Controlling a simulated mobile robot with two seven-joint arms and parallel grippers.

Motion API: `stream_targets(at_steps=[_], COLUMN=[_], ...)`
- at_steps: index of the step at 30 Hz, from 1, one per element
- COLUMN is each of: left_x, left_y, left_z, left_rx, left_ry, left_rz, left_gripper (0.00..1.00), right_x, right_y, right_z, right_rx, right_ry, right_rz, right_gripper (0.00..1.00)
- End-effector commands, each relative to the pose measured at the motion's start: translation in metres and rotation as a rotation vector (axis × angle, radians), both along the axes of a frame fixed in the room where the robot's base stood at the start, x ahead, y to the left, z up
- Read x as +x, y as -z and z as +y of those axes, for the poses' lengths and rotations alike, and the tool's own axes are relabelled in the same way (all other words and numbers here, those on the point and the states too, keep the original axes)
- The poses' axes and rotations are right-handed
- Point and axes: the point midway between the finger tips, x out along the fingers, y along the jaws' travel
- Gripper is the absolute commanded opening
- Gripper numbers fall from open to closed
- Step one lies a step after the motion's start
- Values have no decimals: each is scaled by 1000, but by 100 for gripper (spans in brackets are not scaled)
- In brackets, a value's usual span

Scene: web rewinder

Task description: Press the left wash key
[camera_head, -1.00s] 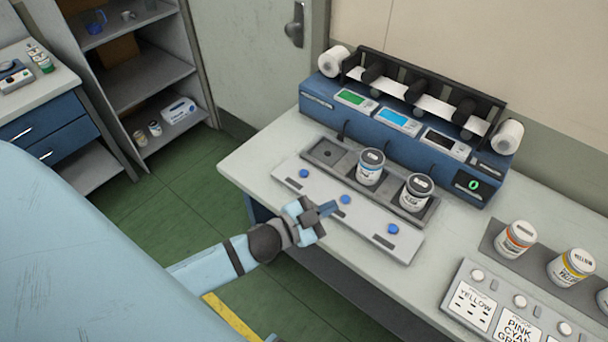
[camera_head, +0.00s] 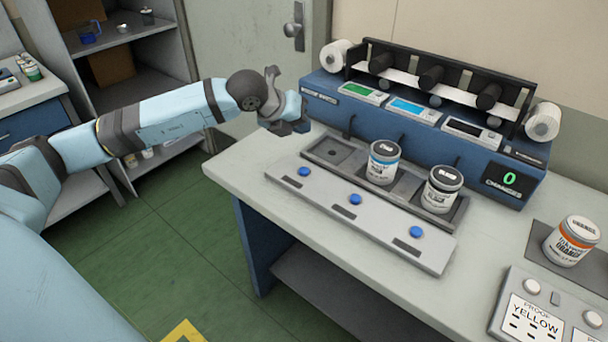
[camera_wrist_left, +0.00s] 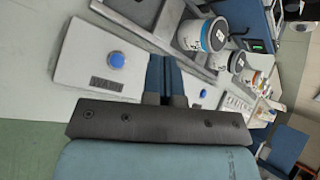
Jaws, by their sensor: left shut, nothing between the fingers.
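A pale wash panel (camera_head: 325,204) lies along the front of the bench with a row of three blue keys. The left wash key (camera_head: 303,171) is at its left end; the middle key (camera_head: 355,199) and right key (camera_head: 416,232) follow to the right. In the left wrist view a blue key (camera_wrist_left: 117,60) with a WASH label, seemingly the left one, sits left of the fingers. My left gripper (camera_head: 300,126) is shut and empty, held above the bench's back left part, behind the left key in the picture and apart from it. My right gripper is not in view.
Two ink jars (camera_head: 382,162) stand in a dark tray (camera_head: 328,152) behind the keys. The blue rewinder (camera_head: 335,102) with screens and rollers stands behind that. Another jar (camera_head: 572,240) and a proof panel (camera_head: 540,310) are at the right. The bench's left end is clear.

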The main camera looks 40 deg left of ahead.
Motion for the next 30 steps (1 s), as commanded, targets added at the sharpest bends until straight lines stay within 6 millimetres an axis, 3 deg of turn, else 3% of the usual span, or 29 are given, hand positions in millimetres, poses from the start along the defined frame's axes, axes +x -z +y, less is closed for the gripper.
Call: stream_targets(at_steps=[14, 27, 30], left_x=[0, 0, 0], left_y=[13, 77, 85], left_z=[-1, -1, -1], left_rx=[-3, -5, -5], left_ry=[2, 4, 4], left_rz=[1, 1, 1], left_gripper=[0, 0, 0], right_x=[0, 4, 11], right_y=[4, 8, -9], right_z=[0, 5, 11], right_rx=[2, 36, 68], right_ry=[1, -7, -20], right_rz=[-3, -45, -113], right_gripper=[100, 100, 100])
